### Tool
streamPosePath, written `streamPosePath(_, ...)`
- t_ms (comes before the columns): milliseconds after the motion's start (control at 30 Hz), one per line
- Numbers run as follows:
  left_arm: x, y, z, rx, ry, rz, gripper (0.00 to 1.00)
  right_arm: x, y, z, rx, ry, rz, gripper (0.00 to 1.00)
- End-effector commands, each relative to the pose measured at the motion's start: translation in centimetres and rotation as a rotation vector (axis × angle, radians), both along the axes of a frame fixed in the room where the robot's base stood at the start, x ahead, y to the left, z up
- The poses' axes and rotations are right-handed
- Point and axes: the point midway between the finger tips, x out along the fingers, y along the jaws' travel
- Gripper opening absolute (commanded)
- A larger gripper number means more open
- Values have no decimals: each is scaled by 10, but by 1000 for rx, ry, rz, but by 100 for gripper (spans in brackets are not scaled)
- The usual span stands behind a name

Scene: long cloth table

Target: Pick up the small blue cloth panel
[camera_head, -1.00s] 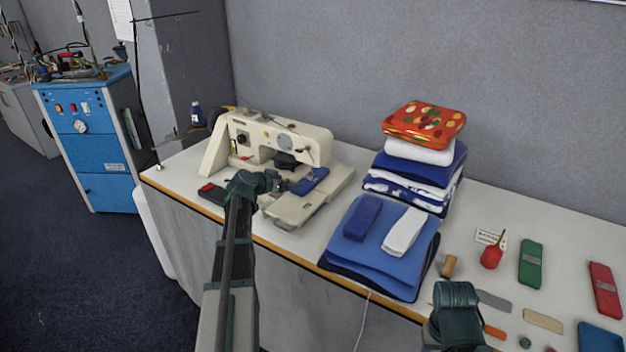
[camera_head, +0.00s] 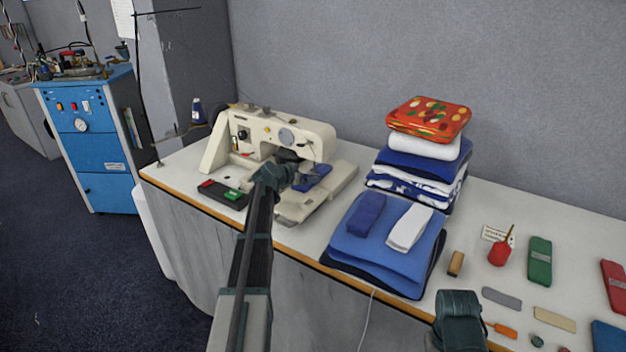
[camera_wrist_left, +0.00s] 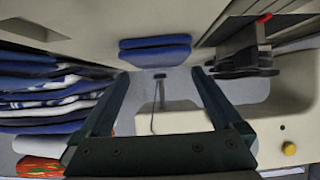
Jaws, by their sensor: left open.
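A small blue cloth panel (camera_head: 316,180) lies on the bed of the cream sewing machine (camera_head: 328,145). In the left wrist view the panel (camera_wrist_left: 155,57) lies ahead, just beyond the open fingers and roughly centred between them. My left gripper (camera_head: 307,176) is open and empty beside the panel in the head view and partly covers it. My right gripper (camera_head: 460,318) is at the lower edge of the head view; its fingers cannot be made out.
A black tray with red and green pieces (camera_head: 223,192) lies left of my left gripper. Blue folded cloths (camera_head: 382,255) carry a dark blue and a white piece. A taller cloth stack (camera_head: 415,165) stands behind. Several small items lie on the table at right.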

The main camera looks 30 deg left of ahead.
Motion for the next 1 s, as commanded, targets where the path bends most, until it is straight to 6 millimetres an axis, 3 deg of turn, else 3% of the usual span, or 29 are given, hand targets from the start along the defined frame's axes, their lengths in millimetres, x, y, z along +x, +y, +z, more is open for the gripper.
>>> streamPosePath(200, 30, -2, -16, 2, 1, -1, 100, 0, 0, -16, 0, 0, 0, 50)
streamPosePath(433, 30, -3, -15, 1, 0, 0, 100, 0, 0, -15, 0, 0, 0, 50)
streamPosePath(900, 30, -3, -15, 1, 0, 0, 17, 0, 0, -15, 0, 0, 0, 50)
streamPosePath(1000, 30, -3, -15, 1, 0, 0, 14, 0, 0, -15, 0, 0, 0, 50)
